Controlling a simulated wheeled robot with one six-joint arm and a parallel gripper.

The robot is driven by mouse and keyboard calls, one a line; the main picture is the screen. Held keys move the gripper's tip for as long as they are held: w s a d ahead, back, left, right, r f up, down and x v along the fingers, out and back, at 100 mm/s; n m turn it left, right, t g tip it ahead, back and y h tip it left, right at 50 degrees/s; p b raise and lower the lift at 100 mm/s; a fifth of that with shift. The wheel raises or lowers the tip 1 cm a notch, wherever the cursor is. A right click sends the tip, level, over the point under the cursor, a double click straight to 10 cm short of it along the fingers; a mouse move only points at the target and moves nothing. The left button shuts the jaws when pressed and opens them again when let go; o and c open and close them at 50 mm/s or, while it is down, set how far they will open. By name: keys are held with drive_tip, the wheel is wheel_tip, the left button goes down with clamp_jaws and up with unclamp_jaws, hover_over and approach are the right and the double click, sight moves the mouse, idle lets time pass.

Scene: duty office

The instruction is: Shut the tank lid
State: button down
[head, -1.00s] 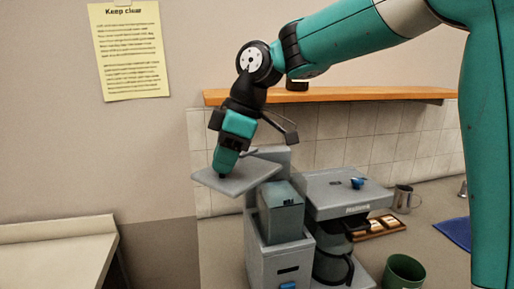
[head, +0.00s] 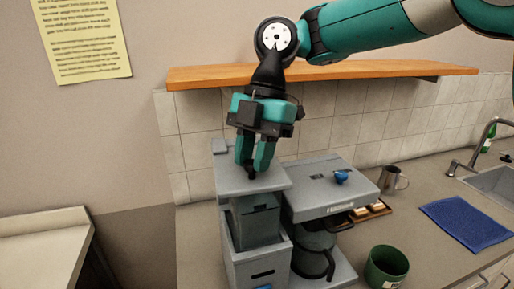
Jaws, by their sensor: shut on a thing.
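The coffee machine (head: 333,207) stands on the counter in the head view. The tank lid (head: 228,178) is a flat grey panel at its left, lying over the darker grey tank (head: 257,222). The lid looks nearly level. I cannot tell whether its underside touches the tank rim. My gripper (head: 252,174) points down from above, shut on a small dark part at the lid's top, mostly hidden between the fingertips. The tank's opening is hidden by the lid.
A wooden shelf (head: 330,73) runs along the wall behind my arm. A glass carafe (head: 314,252) sits in the machine. A green cup (head: 386,268), a metal mug (head: 392,180), a snack tray (head: 370,212) and a blue cloth (head: 466,222) lie to the right.

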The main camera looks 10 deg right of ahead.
drive_tip(key=shift+w+d+r+n, duration=0.15)
drive_tip(key=shift+w+d+n, duration=0.25)
drive_tip(key=shift+d+n, duration=0.15)
drive_tip(key=c, duration=0.9)
unclamp_jaws()
drive_tip(key=shift+d, duration=0.1)
drive_tip(key=shift+a+p+v, duration=0.2)
drive_tip(key=shift+p+v, duration=5.6)
drive_tip(key=shift+v, duration=0.15)
drive_tip(key=shift+w, duration=0.2)
